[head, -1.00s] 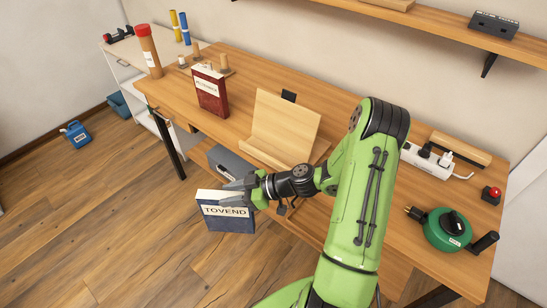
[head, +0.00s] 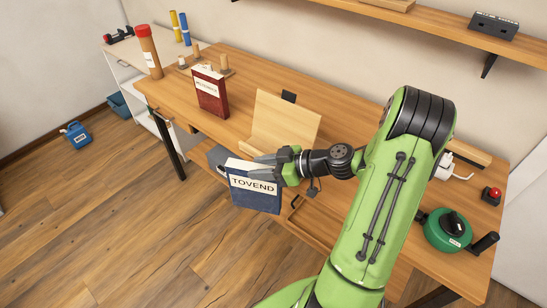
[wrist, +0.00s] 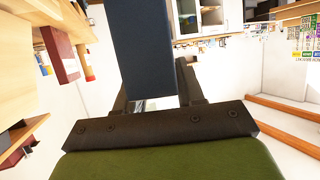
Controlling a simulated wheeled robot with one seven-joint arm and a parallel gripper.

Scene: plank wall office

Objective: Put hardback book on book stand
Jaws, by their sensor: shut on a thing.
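In the wrist view the blue book (wrist: 146,45) stands out beyond the fingers (wrist: 158,95). The wooden book stand (head: 288,122) is on the table, just behind and above the gripper in the head view. The gripper and book hide the stand's lower front part. The stand looks empty where it shows.
A red book (head: 211,92) stands on the table left of the stand. A brown tube (head: 149,52) stands further left. A green cable reel (head: 447,230) and red button (head: 491,195) are at the right. A shelf (head: 440,30) hangs above.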

